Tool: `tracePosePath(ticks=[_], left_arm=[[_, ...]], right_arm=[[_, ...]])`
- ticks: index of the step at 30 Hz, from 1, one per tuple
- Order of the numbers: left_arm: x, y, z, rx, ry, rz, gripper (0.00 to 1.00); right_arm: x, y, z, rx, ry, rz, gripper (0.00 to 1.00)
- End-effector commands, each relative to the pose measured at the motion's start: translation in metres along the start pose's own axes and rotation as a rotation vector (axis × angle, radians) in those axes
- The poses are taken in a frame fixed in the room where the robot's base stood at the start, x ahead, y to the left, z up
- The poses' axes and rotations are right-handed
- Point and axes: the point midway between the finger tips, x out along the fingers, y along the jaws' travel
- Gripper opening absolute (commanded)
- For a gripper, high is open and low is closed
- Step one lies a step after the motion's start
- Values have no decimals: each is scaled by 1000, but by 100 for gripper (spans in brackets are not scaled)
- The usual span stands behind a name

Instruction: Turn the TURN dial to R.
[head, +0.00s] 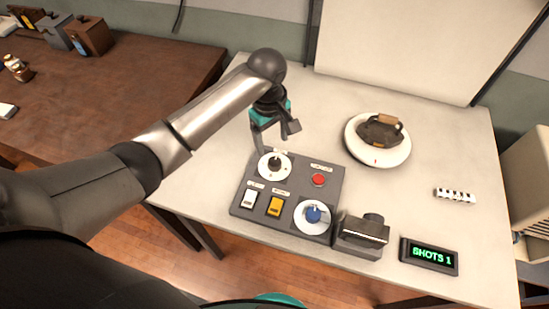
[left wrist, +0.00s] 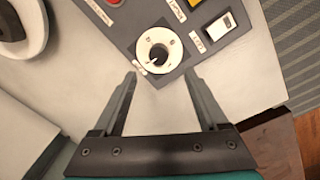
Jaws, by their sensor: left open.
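A dark control panel (head: 243,207) lies on the pale table. Its upper-left dial has a white face (head: 286,171) and a black knob (head: 274,162); its label is too small to read. In the left wrist view, the white dial (left wrist: 146,44) with the black knob (left wrist: 158,54) shows just beyond the fingertips. Small marks on its face are not legible. A second dial with a blue knob (head: 313,214) sits at the panel's lower right. My left gripper (head: 278,139) is open and empty, above the panel's back edge near the black-knob dial. My right gripper is not in view.
The panel also carries a red button (head: 318,180), a white switch (head: 249,199) and a yellow switch (head: 275,205). A dark metal box (head: 362,233) and a SHOTS 1 display (head: 428,255) stand to the right.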

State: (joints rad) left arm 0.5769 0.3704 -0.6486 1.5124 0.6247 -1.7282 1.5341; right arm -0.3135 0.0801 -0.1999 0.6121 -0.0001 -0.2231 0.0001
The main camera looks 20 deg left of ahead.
Motion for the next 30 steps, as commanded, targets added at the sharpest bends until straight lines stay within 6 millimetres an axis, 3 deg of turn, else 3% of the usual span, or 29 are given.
tracePosePath(ticks=[6,12,26,30], left_arm=[[50,0,1,-1,-1,-2,76],[79,0,0,1,0,0,76],[90,1,0,1,0,2,76],[90,1,0,1,0,2,61]], right_arm=[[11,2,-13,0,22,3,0],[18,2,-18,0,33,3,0],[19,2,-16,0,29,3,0],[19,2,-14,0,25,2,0]])
